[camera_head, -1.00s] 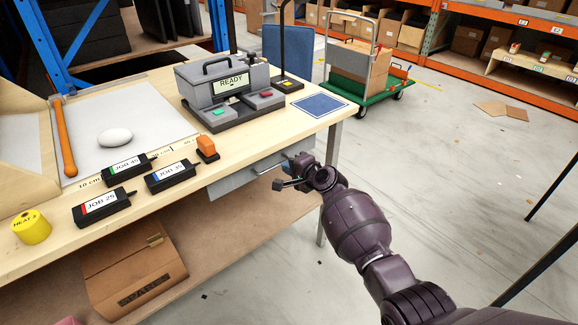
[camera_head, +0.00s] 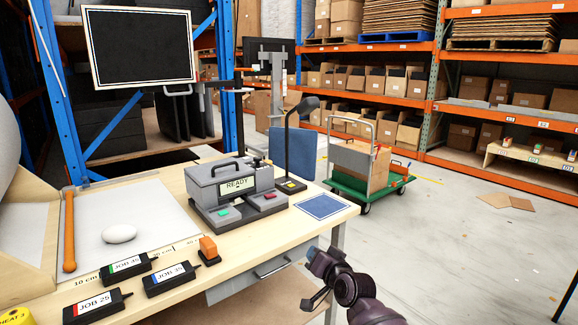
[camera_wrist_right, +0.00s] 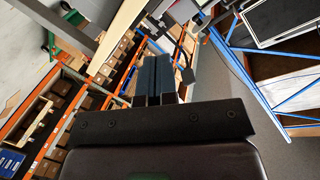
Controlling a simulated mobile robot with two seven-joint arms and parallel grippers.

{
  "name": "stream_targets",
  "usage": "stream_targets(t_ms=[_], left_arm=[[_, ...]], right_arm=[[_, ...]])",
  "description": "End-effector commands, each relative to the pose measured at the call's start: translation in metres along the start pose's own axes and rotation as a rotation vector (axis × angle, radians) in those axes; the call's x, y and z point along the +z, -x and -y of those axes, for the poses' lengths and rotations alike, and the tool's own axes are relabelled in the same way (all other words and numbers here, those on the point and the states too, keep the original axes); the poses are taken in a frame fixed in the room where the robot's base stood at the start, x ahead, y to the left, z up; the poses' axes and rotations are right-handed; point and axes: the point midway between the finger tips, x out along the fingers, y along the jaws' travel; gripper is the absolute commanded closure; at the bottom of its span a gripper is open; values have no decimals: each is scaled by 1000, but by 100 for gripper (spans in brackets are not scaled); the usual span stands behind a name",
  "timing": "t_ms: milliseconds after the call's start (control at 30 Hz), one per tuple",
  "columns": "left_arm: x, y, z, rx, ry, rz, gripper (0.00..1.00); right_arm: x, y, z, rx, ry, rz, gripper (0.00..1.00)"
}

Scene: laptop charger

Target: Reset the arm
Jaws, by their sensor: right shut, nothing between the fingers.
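My right gripper (camera_head: 313,285) is beside the front right of the workbench (camera_head: 228,256), near the grey drawer (camera_head: 262,276) under its top. It holds nothing. In the right wrist view its two dark fingers (camera_wrist_right: 155,80) lie together, shut. My right arm (camera_head: 372,305) comes in from the bottom right. My left gripper is not in view.
On the bench stand a grey device (camera_head: 232,190) reading READY, a black lamp (camera_head: 292,150), job-labelled black blocks (camera_head: 170,278), an orange block (camera_head: 208,249) and a white oval object (camera_head: 119,234). A green cart (camera_head: 368,185) stands behind. Floor at right is mostly clear.

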Motion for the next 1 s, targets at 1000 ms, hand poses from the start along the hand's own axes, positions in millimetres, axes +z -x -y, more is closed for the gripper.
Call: stream_targets(t_ms=[1000], left_arm=[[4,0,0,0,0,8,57]], right_arm=[[162,364,-150,453,615,155,100]])
